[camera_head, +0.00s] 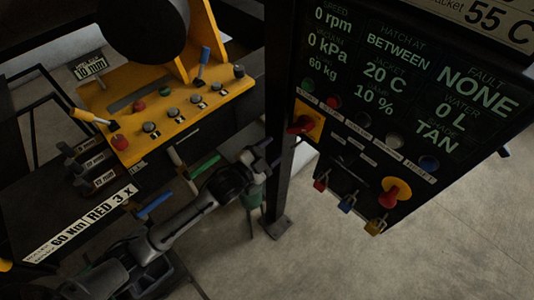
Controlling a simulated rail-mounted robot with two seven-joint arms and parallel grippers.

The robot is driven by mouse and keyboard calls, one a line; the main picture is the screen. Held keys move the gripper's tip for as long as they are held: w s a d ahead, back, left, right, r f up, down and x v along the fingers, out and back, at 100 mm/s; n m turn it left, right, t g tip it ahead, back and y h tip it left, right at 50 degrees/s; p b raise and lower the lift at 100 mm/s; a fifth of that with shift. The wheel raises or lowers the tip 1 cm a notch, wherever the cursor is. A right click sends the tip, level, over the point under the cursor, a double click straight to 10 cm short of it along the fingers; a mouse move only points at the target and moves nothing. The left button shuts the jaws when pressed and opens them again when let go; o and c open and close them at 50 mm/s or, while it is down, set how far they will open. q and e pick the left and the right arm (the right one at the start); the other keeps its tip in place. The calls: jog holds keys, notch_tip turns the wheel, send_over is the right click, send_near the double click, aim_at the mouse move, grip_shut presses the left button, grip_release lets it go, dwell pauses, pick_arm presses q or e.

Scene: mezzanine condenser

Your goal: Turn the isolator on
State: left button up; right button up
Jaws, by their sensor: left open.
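A red rotary handle on a yellow plate (307,121), which looks like the isolator, sits at the left edge of the dark control panel (350,140). The handle lies roughly level in the picture; its label is too small to read. My left gripper (266,158) is open and empty, below and left of the handle and apart from it, close to the dark post. My right gripper is out of view.
A dark upright post (280,180) stands beside my left gripper. A red button on a yellow disc (394,192) and small coloured padlocks (347,202) are lower on the panel. A yellow console (165,112) with levers and knobs is at left. Bare floor (440,240) lies at lower right.

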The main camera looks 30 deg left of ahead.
pick_arm(q)
jog(key=shift+s+a, duration=0.15)
jog(key=shift+s, duration=0.5)
